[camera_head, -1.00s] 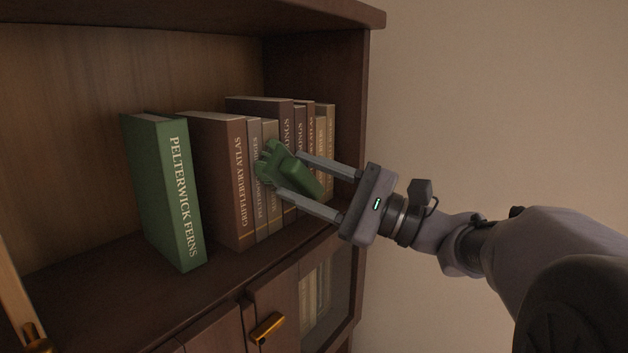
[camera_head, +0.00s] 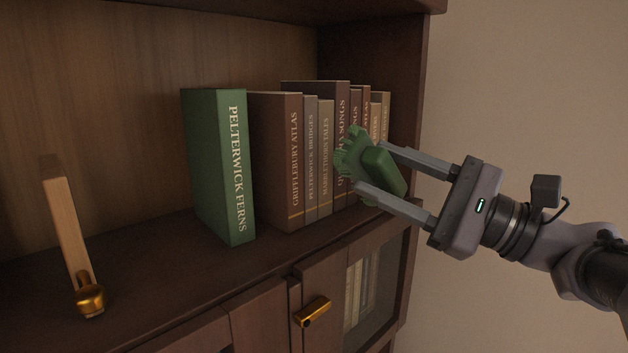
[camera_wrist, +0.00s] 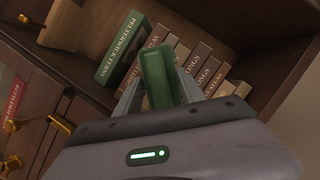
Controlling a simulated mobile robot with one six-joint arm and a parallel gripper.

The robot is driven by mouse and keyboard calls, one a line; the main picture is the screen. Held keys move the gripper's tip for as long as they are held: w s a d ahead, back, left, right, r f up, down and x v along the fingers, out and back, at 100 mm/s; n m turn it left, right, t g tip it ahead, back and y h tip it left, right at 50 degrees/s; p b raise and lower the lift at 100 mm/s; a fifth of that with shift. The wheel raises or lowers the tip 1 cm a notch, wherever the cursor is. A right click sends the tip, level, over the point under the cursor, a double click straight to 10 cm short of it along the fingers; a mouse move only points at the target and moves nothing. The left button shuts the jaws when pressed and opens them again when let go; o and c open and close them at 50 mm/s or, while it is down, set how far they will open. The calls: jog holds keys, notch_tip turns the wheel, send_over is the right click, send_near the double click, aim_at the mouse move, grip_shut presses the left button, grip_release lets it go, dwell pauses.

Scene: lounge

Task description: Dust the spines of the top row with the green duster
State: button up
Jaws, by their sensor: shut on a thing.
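The green duster (camera_head: 383,172) is held between the two fingers of my gripper (camera_head: 371,167), its fluffy head toward the books. My gripper is shut on its block-like handle, which also shows in the wrist view (camera_wrist: 157,78). The head is in front of the spines right of "Marblethorn Tales" (camera_head: 325,160) and hides part of them; I cannot tell whether it touches them. The row on the shelf runs from the green "Pelterwick Ferns" (camera_head: 236,170) through the brown "Grifflebury Atlas" (camera_head: 295,160) to several brown and tan books at the right, all upright.
A wooden bar with a brass end (camera_head: 70,235) stands at the left. The shelf board (camera_head: 150,260) is bare between it and the books. Below are cabinet doors with a brass handle (camera_head: 312,311) and a glass pane. The cabinet's right side wall (camera_head: 425,110) is close to my gripper.

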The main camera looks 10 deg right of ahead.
jog(key=shift+s+d+f+b, duration=0.1)
jog(key=shift+s+d+b, duration=0.35)
jog(key=shift+s+b, duration=0.2)
jog(key=shift+s+d+b, duration=0.4)
jog(key=shift+s+b, duration=0.15)
jog(key=shift+b, duration=0.1)
jog(key=shift+s, duration=0.1)
